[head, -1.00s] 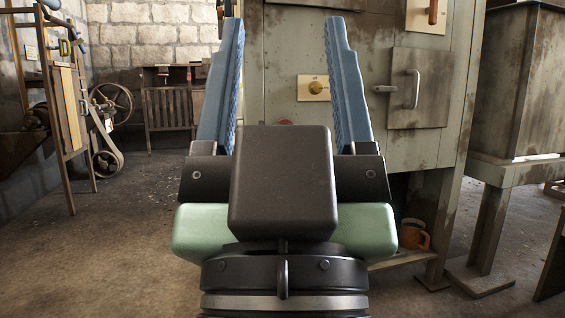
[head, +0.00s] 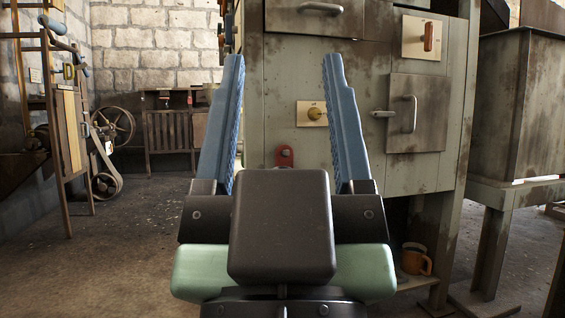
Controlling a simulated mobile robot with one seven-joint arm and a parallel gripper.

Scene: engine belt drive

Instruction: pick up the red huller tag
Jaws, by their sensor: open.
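A red piece (head: 284,154) with a rounded top and a grey round spot shows low on the front of the grey-green cabinet. It looks like a tag, but I cannot read any marking on it. My gripper (head: 283,60) is open, with its two blue fingers spread wide and nothing between them. In the picture the red piece lies between the fingers, just above the dark block of my gripper, which may hide its lower part. The gripper appears nearer to me than the cabinet, with no visible contact with the red piece.
The cabinet (head: 365,175) carries a brass knob on a pale plate (head: 312,114), a door with a handle (head: 410,114) and an orange-handled switch (head: 427,37). A wooden rack (head: 66,125) and a belt wheel (head: 112,127) stand left. Floor between is open.

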